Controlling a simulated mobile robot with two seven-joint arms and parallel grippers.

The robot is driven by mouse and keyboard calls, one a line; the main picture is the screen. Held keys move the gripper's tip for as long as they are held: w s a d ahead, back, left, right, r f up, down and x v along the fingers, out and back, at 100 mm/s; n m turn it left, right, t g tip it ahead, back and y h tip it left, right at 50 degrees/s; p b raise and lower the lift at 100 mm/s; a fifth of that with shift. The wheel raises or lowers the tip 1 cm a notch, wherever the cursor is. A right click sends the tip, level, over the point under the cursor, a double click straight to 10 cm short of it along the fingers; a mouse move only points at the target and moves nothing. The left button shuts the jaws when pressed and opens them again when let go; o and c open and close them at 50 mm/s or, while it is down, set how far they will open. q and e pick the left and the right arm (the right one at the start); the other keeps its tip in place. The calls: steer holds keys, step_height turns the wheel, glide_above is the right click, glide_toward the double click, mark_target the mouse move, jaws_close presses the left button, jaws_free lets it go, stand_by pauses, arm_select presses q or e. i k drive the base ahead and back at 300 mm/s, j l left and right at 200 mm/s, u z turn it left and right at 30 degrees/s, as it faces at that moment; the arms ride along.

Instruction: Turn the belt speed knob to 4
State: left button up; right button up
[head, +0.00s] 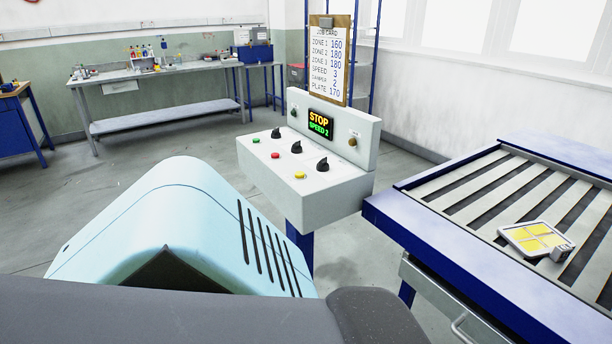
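A white control box (267,185) on a blue post stands in the middle of the head view. Three black knobs sit on its sloped top: a far-left knob (276,133), a middle knob (296,147) and a near-right knob (322,165). I see no readable labels, so I cannot tell which is the belt speed knob. The display (321,124) on the upright back panel reads "STOP" in yellow and "SPEED 2" in green. No gripper touches the knobs. Neither gripper is in view.
Green (256,141), red (275,155) and yellow (299,175) buttons sit before the knobs. A job card (328,66) behind lists speed 3. A slatted blue-framed table (440,243) at right holds a yellow-and-grey plate (533,238). A workbench (175,70) stands far back.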

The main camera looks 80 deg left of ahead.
mark_target(277, 134)
steer(key=i, duration=0.9)
steer(key=i+u, duration=0.1)
steer(key=u, duration=2.85)
